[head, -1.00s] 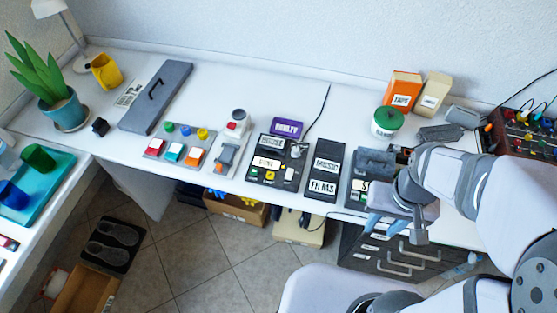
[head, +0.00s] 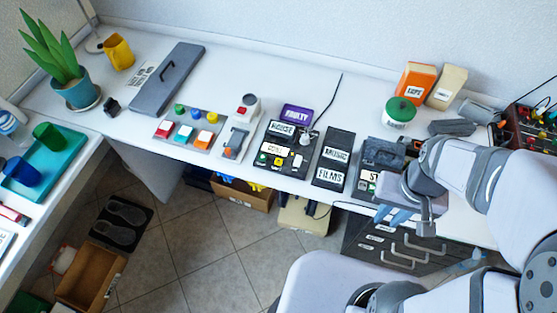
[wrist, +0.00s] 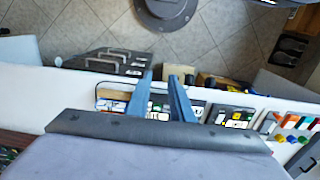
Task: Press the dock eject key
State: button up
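A black unit (head: 271,161) with white labels, one reading HOUSE, and small green and yellow keys lies at the middle of the desk. It also shows in the wrist view (wrist: 234,117). I cannot tell for certain which unit is the dock or which key is its eject key. Another dark unit (head: 368,180), with a label partly hidden by my arm, stands at the right. My gripper (head: 408,218) is beside that unit, at the desk's front edge. In the wrist view its two blue-grey fingers (wrist: 162,82) are apart with nothing between them.
A black MUSIC/FILMS rack (head: 334,158) stands between the two units. Left are a red-button box (head: 244,106), a slider panel (head: 233,146) and a coloured-button panel (head: 187,133). A purple FAULTY tray (head: 297,114) and a green-lidded tub (head: 399,111) sit behind. Drawers (head: 405,252) are below.

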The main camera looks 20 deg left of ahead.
grip_shut()
dwell(0.6)
dwell(0.9)
